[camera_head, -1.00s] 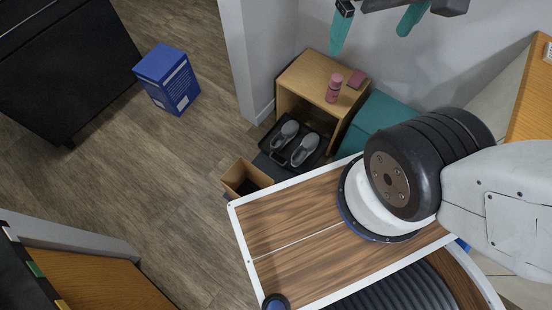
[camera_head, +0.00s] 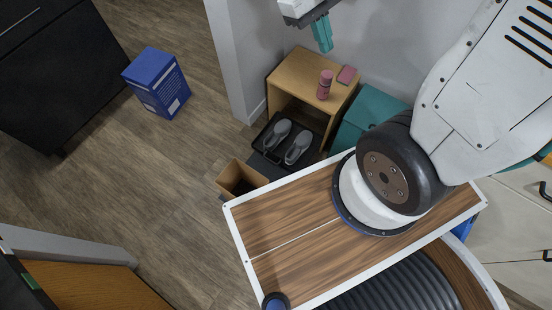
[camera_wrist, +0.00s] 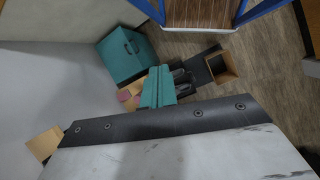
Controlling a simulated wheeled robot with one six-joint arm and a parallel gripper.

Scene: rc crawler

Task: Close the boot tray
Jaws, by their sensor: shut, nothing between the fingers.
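The boot tray (camera_head: 288,142) is a black tray pulled out from the lower opening of a wooden cabinet (camera_head: 289,75). A pair of grey shoes (camera_head: 298,148) lies in it. In the wrist view the dark shoes (camera_wrist: 181,77) show just right of my fingers, with the tray partly hidden behind them. My gripper (camera_head: 323,35) has teal fingers and is at the top of the head view, above and behind the cabinet in the picture. In the wrist view my gripper (camera_wrist: 157,87) is shut and empty, covering part of the cabinet.
An open brown box (camera_head: 240,178) stands in front of the tray. A teal box (camera_head: 365,115) is right of the cabinet. A pink bottle (camera_head: 325,85) and a pink block (camera_head: 347,75) stand on the cabinet. A blue box (camera_head: 157,82) is on the open floor at left.

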